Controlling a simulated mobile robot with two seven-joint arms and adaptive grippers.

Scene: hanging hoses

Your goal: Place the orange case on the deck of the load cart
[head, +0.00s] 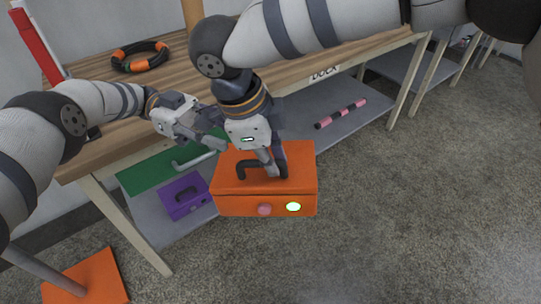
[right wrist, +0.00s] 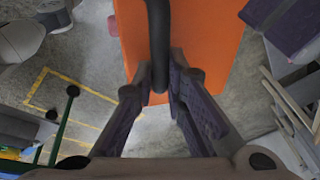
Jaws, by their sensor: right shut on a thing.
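The orange case (head: 265,190) has a black handle on top and a pink dot and a bright white-green light on its front. My right gripper (head: 272,165) is shut on the handle, and the case hangs below it, in front of the workbench. In the right wrist view the fingers (right wrist: 165,85) close on the black handle (right wrist: 158,40), with the orange case (right wrist: 205,35) below. My left gripper (head: 205,133) is beside the right one, near the bench edge; its finger opening is unclear. I cannot identify the load cart in either view.
The wooden workbench (head: 105,135) has an orange-black ring (head: 140,56) on top. An orange plate (head: 90,280) is at lower left. Grey floor (head: 430,210) is clear at right.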

